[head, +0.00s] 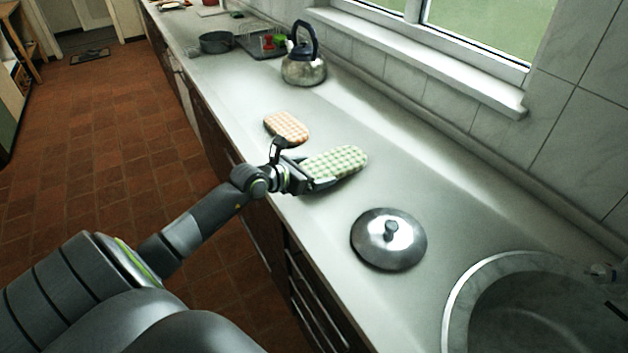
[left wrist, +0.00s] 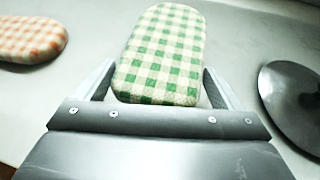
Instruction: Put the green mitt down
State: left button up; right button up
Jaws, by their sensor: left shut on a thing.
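The green mitt (head: 338,161) is green-and-white checked and sits at my left gripper (head: 310,181), over the light counter. In the left wrist view the green mitt (left wrist: 164,52) lies between the two fingers of my left gripper (left wrist: 160,88), which is shut on its near end. The mitt points away from the gripper and is roughly flat. I cannot tell whether its underside touches the counter. My right gripper is not in view.
An orange checked mitt (head: 287,128) lies just left of the green one. A metal lid (head: 388,239) lies to the right, before the sink (head: 540,310). A kettle (head: 304,66) stands farther back. The counter (head: 410,180) beyond the green mitt is clear.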

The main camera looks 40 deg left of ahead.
pick_arm(q)
notch_tip(320, 180, down, 3)
jog(key=shift+r, duration=0.1)
jog(key=shift+f, duration=0.3)
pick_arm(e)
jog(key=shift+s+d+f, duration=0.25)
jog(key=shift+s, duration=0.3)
pick_arm(q)
jog(key=shift+f, duration=0.1)
jog(key=o, duration=0.7)
jog(key=shift+o, duration=0.2)
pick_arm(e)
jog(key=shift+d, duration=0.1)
